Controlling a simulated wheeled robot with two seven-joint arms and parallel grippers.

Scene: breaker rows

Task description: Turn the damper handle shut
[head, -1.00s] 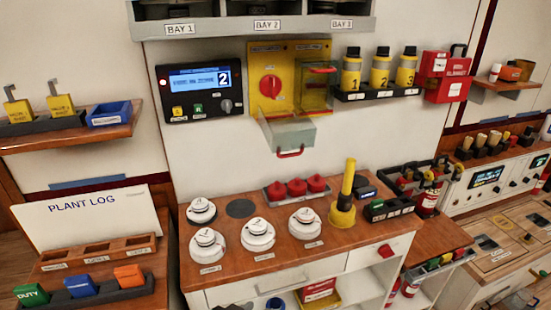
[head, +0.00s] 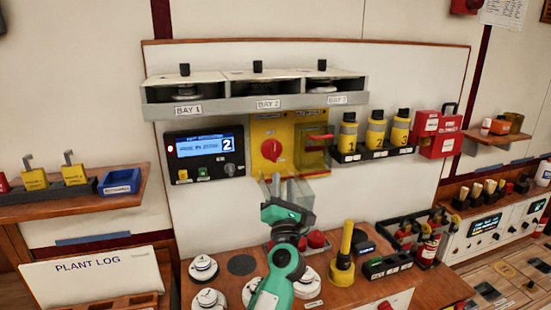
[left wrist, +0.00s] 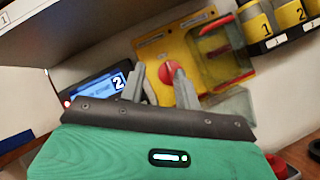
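A red rotary handle (head: 271,150) sits on a yellow panel (head: 258,127) on the back board. I take it as the damper handle; the panel's small labels are unreadable. My left gripper (head: 270,182) is just below the handle in the head view, its fingers pointing up toward the panel. In the left wrist view the fingers are apart and empty, and the red handle (left wrist: 172,74) shows beyond, between the fingertips. The fingers look short of the handle; I cannot tell the exact gap. My right gripper is not in view.
A clear-sided box (head: 312,148) with a red pull adjoins the handle on the right, and a pale flap (head: 302,192) hangs below, partly behind my gripper. A display unit (head: 205,153) is left of the panel. The bay shelf (head: 258,105) overhangs above. White detectors (head: 203,268) stand on the counter.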

